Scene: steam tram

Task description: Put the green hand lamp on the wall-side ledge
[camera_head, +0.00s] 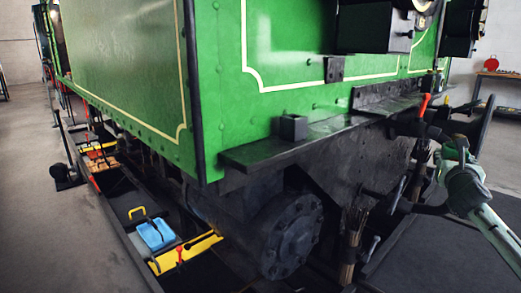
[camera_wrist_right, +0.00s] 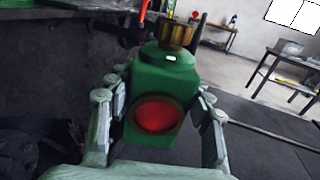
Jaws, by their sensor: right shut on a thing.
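The green hand lamp (camera_wrist_right: 165,78) fills the middle of the right wrist view, with a round red lens and a brass-coloured top. My right gripper (camera_head: 457,156) is at the right of the head view, beside the tram's front end. In the wrist view its two fingers stand on either side of the lamp body, shut on it. In the head view the lamp is small and mostly hidden by the gripper. A dark ledge (camera_head: 265,152) runs along the green tram's front, with another raised part (camera_head: 385,103) further right. I cannot tell which part is wall-side. My left gripper is out of view.
A small black open box (camera_head: 293,127) stands on the ledge. A red-handled lever (camera_head: 424,104) rises near the gripper. A broom-like bundle (camera_head: 352,225) stands below the ledge. A blue box (camera_head: 156,234) lies in the pit at left. A table (camera_wrist_right: 290,68) stands behind.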

